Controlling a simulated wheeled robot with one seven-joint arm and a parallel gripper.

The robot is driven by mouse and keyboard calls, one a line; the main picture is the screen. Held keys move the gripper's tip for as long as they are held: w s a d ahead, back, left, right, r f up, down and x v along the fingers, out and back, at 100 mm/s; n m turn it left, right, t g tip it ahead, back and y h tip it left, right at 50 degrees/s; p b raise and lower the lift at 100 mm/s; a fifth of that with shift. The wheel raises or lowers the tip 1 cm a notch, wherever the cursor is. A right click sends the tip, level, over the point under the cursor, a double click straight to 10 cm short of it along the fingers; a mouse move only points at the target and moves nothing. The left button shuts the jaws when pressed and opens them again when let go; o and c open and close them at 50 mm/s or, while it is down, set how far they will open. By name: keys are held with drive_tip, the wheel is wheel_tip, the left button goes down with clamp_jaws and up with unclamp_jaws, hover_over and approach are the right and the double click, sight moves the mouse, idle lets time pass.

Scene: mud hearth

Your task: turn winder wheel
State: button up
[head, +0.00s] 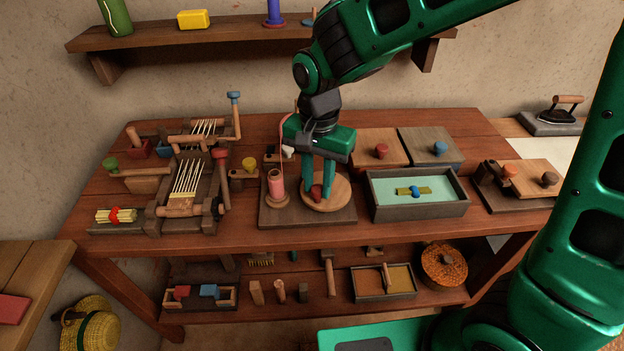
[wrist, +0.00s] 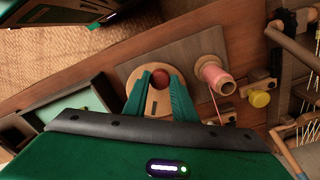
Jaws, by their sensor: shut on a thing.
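The winder stands on a dark board (head: 345,216) in the middle of the table. In the wrist view the wheel (wrist: 135,78) and the knob (wrist: 160,79) show between the fingers, and the pink spool (wrist: 218,76) is to the right.
A small loom (head: 187,190) stands to the left. A shallow tray (head: 418,206) with a pale green inside is close on the right. Lidded boxes with red and blue knobs (head: 440,148) are behind it. A shelf (head: 240,33) hangs on the wall above.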

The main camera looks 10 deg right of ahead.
sight(341, 196)
drive_tip(key=n, duration=0.1)
drive_tip(key=d+n, duration=0.1)
drive_tip(key=n, duration=0.1)
drive_tip(key=shift+s+d+n, duration=0.15)
drive_tip(key=shift+d+n, duration=0.1)
drive_tip(key=shift+n, duration=0.05)
drive_tip(key=n, duration=0.1)
drive_tip(key=d+n, duration=0.1)
drive_tip(key=n, duration=0.2)
drive_tip(key=shift+d+r+n, duration=0.1)
drive_tip(key=shift+d+n, duration=0.2)
drive_tip(key=shift+d, duration=0.1)
drive_tip(key=n, duration=0.1)
drive_tip(key=d+n, duration=0.1)
drive_tip(key=n, duration=0.1)
drive_tip(key=shift+w+d, duration=0.1)
drive_tip(key=shift+w, duration=0.1)
drive_tip(key=shift+w+d+n, duration=0.25)
drive_tip(key=shift+d+n, duration=0.05)
drive_tip(key=shift+n, duration=0.75)
drive_tip(key=shift+w+d+n, duration=0.2)
drive_tip(key=shift+d+n, duration=0.05)
drive_tip(key=shift+n, duration=0.8)
drive_tip(key=o, duration=1)
drive_tip(key=shift+o, duration=0.2)
